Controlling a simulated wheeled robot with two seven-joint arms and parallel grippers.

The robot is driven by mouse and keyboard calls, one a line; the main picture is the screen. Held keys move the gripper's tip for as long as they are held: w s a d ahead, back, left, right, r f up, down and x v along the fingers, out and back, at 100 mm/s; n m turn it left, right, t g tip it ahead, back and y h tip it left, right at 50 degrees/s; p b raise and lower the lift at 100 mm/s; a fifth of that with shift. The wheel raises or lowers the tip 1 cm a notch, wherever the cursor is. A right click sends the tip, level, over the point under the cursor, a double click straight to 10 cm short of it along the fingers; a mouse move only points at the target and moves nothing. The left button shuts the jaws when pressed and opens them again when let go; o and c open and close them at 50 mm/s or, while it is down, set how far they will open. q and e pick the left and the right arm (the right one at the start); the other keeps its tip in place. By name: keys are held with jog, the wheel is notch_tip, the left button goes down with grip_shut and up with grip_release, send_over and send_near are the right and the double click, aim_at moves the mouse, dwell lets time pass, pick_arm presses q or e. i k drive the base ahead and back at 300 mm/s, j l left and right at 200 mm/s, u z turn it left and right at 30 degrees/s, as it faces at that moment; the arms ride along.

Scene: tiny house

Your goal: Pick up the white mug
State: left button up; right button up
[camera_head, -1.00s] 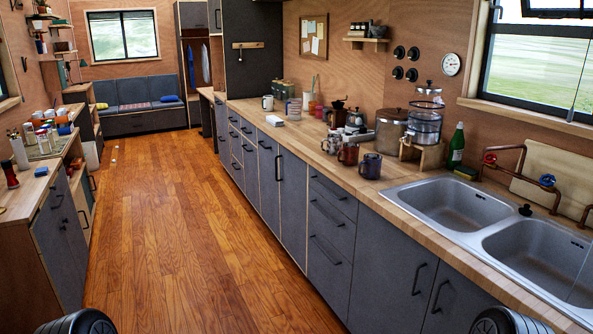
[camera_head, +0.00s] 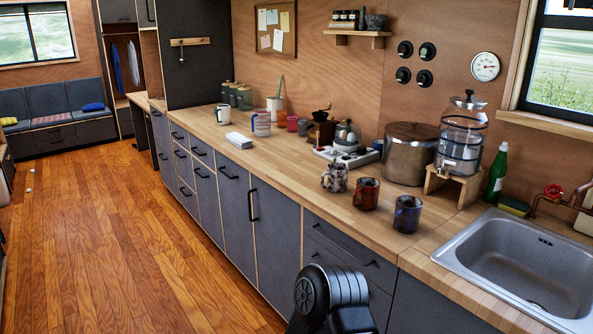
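A white mug (camera_head: 222,115) stands upright on the wooden counter, toward its far end, near the dark tall cabinet. It looks small from here and its handle is hard to make out. A pale mug or cup with coloured bands (camera_head: 261,123) stands to its right. A speckled mug (camera_head: 335,177), a reddish-brown mug (camera_head: 366,194) and a dark blue mug (camera_head: 407,213) stand nearer on the same counter. Part of my own arm shows at the bottom centre, below the counter front. Neither of my grippers is in view.
A sink (camera_head: 525,262) is at right.

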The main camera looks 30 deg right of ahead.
aim_at(337, 172)
jog(key=i+j+z, duration=0.1)
jog(key=i+z, duration=0.35)
jog(key=i+j+z, duration=0.3)
jog(key=i+z, duration=0.2)
jog(key=i+j+z, duration=0.2)
jog(key=z, duration=0.25)
jog(key=i+j+z, duration=0.2)
jog(key=j+z, duration=0.15)
jog(key=z, duration=0.15)
jog(key=i+j+z, duration=0.15)
jog(key=j+z, duration=0.3)
jog(key=i+j+z, duration=0.1)
jog(key=j+z, duration=0.2)
jog(key=z, duration=0.2)
jog(key=j+z, duration=0.45)
jog(key=l, duration=0.05)
